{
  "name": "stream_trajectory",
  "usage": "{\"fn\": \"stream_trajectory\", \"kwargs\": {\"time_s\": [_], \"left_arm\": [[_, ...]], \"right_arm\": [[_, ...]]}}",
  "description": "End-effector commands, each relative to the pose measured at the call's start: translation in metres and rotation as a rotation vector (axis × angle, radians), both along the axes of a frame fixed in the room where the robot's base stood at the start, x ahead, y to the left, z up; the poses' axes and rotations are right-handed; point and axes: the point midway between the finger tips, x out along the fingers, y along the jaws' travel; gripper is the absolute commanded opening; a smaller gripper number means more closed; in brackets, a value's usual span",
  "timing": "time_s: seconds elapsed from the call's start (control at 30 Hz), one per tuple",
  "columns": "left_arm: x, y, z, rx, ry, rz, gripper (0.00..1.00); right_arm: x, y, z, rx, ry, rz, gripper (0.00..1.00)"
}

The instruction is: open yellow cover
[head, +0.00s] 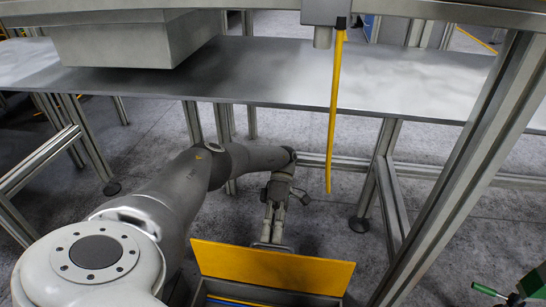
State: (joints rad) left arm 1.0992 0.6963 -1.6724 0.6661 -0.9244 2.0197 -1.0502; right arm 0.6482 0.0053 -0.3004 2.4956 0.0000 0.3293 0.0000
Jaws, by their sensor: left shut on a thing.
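The yellow cover (272,268) is a flat panel at the bottom middle of the head view. It stands tilted up at the far side of a box (200,294), whose open top shows below it. A strip of blue and some yellow show inside the box; the rest is cut off by the picture's edge. My left gripper (272,232) is behind the cover's upper edge, fingers pointing down, shut on what looks like a grey handle (268,246) on the cover. The exact contact is partly hidden. My right gripper is out of view.
A long grey metal table (400,85) runs across the back, with a grey box-shaped part (130,40) above its left side. A yellow bar (334,120) hangs down at centre right. A slanting metal frame post (455,175) stands right of the cover.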

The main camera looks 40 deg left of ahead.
Motion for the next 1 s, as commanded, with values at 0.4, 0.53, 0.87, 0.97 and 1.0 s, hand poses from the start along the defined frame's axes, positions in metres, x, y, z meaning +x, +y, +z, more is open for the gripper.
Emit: {"fn": "stream_trajectory", "kwargs": {"time_s": [0.4,0.53,0.87,0.97,1.0], "left_arm": [[-0.001,0.001,0.025,0.011,-0.005,0.002,0.32],[-0.001,0.001,0.051,0.008,-0.005,0.001,0.32],[-0.001,-0.001,0.095,0.005,-0.004,-0.001,0.32],[-0.001,-0.001,0.099,0.003,-0.003,0.000,0.32],[-0.001,-0.001,0.101,0.002,-0.003,0.000,0.32]], "right_arm": [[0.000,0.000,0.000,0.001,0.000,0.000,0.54],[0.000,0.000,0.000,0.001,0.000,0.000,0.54],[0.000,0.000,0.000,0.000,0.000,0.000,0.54],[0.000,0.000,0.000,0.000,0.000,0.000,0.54],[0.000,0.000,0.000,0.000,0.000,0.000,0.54]]}}
